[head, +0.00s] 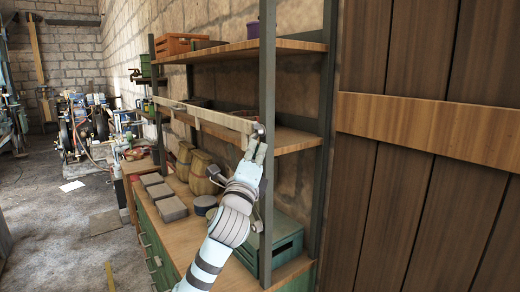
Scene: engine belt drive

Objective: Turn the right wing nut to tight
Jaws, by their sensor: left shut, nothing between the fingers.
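A long pale bar (205,115) spans the front of the shelf unit at the middle shelf. Its right end meets the near green upright (267,75). A small dark metal fitting, apparently the right wing nut (259,130), sits at that end; its angle and tightness are too small to tell. My left gripper (256,145) reaches up from below, with its fingertips just under the fitting. I cannot tell whether they touch it. The fingers are shut with nothing between them. My right gripper is not in view.
Below are a wooden workbench top (185,232) with grey boxes (172,208), woven sacks (198,172), a round tin (205,204) and a green case (284,242). A plank door (425,120) stands at right. The floor at left has free room.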

